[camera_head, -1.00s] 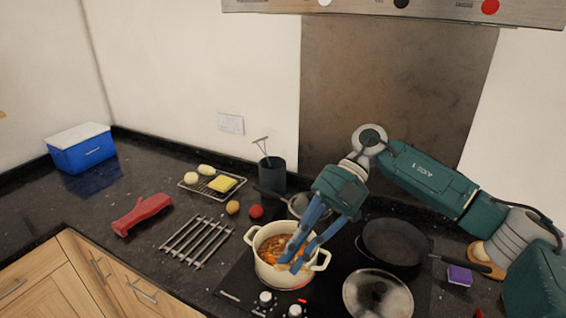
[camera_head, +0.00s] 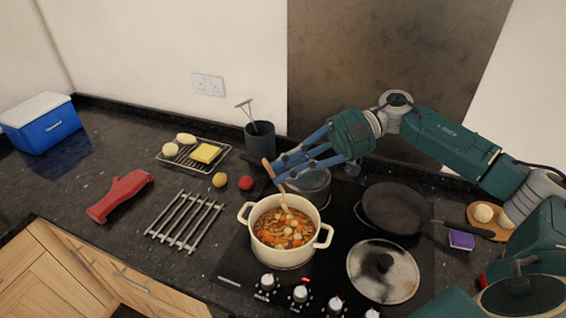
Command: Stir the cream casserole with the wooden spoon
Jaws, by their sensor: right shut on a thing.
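The cream casserole (camera_head: 283,258) stands on the black hob, lid off, with orange and pale chunks in brown stew. The wooden spoon (camera_head: 268,170) is upright but tilted, its lower part (camera_head: 284,201) reaching down into the stew at the back of the pot. My right gripper (camera_head: 274,172) comes in from the right, above the back of the casserole, and is shut on the spoon's handle. The spoon's bowl end is hidden in the stew. My left gripper is not in view.
A dark frying pan (camera_head: 395,208) and a glass lid (camera_head: 383,271) lie right of the casserole. A grey saucepan (camera_head: 312,187) stands close behind it. A metal trivet (camera_head: 185,221), red oven mitt (camera_head: 120,194) and wire rack (camera_head: 194,154) lie left. Counter between mitt and rack is clear.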

